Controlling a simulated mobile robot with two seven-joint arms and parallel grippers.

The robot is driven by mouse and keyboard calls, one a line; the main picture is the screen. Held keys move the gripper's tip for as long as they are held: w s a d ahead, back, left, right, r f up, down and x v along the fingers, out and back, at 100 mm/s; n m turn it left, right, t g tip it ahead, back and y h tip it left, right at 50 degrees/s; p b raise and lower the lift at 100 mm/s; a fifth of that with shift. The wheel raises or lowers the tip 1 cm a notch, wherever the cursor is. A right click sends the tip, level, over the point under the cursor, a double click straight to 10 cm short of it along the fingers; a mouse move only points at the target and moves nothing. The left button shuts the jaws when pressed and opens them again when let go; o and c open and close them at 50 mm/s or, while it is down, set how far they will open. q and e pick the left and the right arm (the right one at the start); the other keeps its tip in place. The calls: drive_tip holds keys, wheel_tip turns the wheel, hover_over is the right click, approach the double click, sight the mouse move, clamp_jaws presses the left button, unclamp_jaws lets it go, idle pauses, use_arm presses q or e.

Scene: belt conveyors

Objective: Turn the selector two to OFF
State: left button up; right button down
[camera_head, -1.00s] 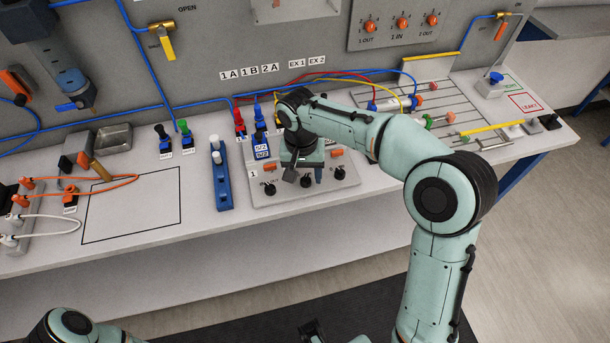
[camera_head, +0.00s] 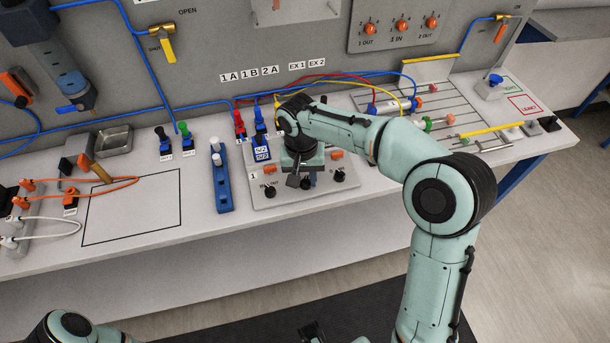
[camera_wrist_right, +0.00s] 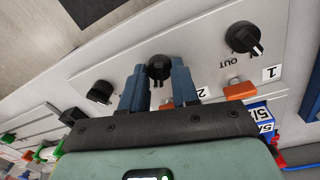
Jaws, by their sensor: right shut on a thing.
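Selector two is the middle black knob (camera_wrist_right: 159,66) of a row of three on a grey panel (camera_head: 322,197). In the right wrist view the label 2 is beside it. My right gripper (camera_wrist_right: 158,92) has its two blue-grey fingers on either side of this knob and is shut on it. In the head view the right gripper (camera_head: 299,179) is low over the panel, and its body partly hides the knob. The knob's pointer direction and its OFF mark cannot be read.
Selector one (camera_wrist_right: 243,38) and a third black knob (camera_wrist_right: 100,92) flank the middle one closely. Orange blocks (camera_wrist_right: 240,91) sit beside the knobs. A blue stand (camera_head: 221,180) is left of the panel. Hoses and blue and red fittings (camera_head: 239,124) are behind it.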

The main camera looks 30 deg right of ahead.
sight(303, 183)
drive_tip(key=n+p, duration=0.1)
drive_tip(key=n, duration=0.4)
drive_tip(key=shift+n+p, duration=0.35)
drive_tip(key=shift+n, duration=0.05)
use_arm(q)
drive_tip(key=r, duration=0.1)
drive_tip(key=w+r+p, duration=0.1)
drive_tip(key=r, duration=0.1)
drive_tip(key=shift+w+r, duration=0.2)
use_arm(e)
drive_tip(key=n, duration=0.5)
drive_tip(key=shift+s+t, duration=0.1)
drive_tip(key=shift+t, duration=0.3)
drive_tip(key=shift+n, duration=0.3)
drive_tip(key=c, duration=0.8)
unclamp_jaws()
drive_tip(key=shift+c, duration=0.2)
use_arm(q)
drive_tip(key=shift+w+r+p, duration=0.3)
drive_tip(key=shift+r+p, duration=0.2)
drive_tip(key=shift+r, duration=0.05)
drive_tip(key=shift+w+r+p, duration=0.3)
drive_tip(key=shift+r+p, duration=0.2)
drive_tip(key=shift+r, duration=0.05)
use_arm(e)
wheel_tip(303, 183, up, 13)
drive_tip(key=shift+s+a+r, duration=0.15)
drive_tip(key=shift+s+a, duration=0.05)
drive_tip(key=shift+a, duration=0.2)
